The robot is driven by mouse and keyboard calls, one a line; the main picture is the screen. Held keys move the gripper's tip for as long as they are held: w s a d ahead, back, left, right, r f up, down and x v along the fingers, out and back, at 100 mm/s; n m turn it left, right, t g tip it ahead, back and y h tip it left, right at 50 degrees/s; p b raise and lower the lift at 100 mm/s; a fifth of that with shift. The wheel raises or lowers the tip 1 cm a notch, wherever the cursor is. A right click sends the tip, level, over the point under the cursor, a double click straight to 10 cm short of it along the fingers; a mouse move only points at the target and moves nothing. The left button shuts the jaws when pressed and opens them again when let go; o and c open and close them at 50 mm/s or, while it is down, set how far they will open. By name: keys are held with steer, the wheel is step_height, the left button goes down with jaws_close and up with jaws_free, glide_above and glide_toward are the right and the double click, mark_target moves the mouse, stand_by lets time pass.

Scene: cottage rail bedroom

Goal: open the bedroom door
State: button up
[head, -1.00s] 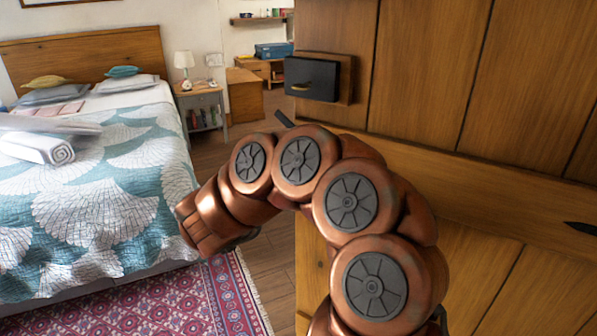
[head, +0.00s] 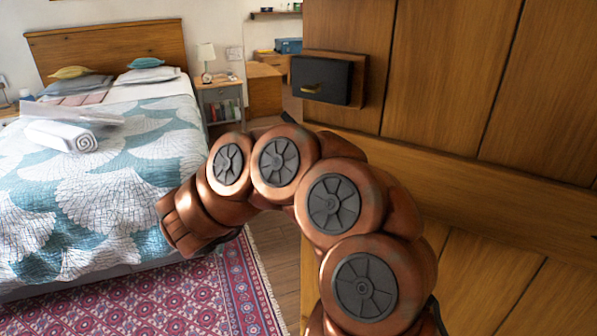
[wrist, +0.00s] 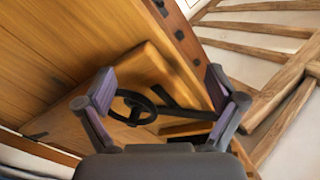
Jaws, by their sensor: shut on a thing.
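The wooden plank door (head: 440,80) fills the right of the head view, its free edge beside an opening into the bedroom. A dark lock box (head: 322,80) with a small brass piece is mounted near that edge. In the wrist view, my gripper (wrist: 158,92) has its two fingers well apart, shut on the black door handle (wrist: 172,108), whose bar runs between them beside a black ring. The exact contact is hard to see. In the head view my arm crosses in front of the door and the gripper cannot be made out.
A bed (head: 90,190) with a patterned teal cover stands at the left. A red patterned rug (head: 180,290) lies before it. A nightstand (head: 222,105) with a lamp (head: 206,55) is beyond. A strip of floor (head: 285,255) shows between rug and door.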

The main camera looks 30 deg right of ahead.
steer(key=shift+w+a, duration=0.15)
steer(key=shift+a, duration=0.55)
steer(key=shift+w+a, duration=0.15)
steer(key=shift+a, duration=0.55)
